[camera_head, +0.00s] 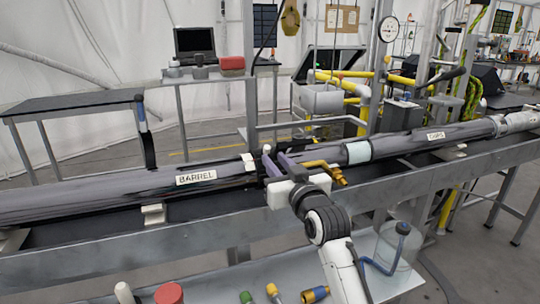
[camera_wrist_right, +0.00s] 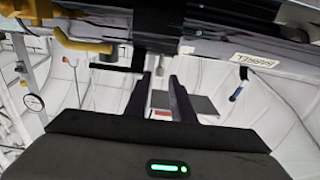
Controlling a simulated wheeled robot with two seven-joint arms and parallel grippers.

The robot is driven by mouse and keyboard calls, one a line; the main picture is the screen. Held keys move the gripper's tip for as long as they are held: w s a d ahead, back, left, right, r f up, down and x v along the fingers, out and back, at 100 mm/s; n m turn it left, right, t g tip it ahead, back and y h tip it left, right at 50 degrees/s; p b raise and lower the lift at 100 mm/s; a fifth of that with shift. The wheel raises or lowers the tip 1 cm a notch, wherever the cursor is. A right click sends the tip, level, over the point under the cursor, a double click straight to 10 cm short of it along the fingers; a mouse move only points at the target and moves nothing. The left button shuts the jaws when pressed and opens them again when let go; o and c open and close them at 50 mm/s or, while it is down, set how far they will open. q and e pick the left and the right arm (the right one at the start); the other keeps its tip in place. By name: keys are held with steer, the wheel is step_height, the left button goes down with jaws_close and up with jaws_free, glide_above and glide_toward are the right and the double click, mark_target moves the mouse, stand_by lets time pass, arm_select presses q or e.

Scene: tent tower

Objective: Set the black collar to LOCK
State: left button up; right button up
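The long dark tube (camera_head: 110,190) lies along the metal rail, with a "BARREL" label (camera_head: 196,177) on its left part. A dark block that looks like the black collar (camera_wrist_right: 158,25) shows at the top of the right wrist view, beyond the fingertips. No LOCK mark is readable. My right gripper (camera_head: 279,165) is at the tube's middle, right of the label, and covers part of it in the head view. In the wrist view its two fingers (camera_wrist_right: 157,80) stand apart, with nothing seen gripped between them. Contact with the collar cannot be told. My left gripper is not in view.
A yellow handle (camera_head: 325,170) sits just right of my right gripper. A glass jar (camera_head: 398,245) and a red-capped item (camera_head: 169,293) stand on the lower shelf. A laptop table is behind.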

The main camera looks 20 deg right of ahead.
mark_target(268, 152)
steer(key=shift+w+a, duration=0.1)
steer(key=shift+w, duration=2.15)
jaws_close()
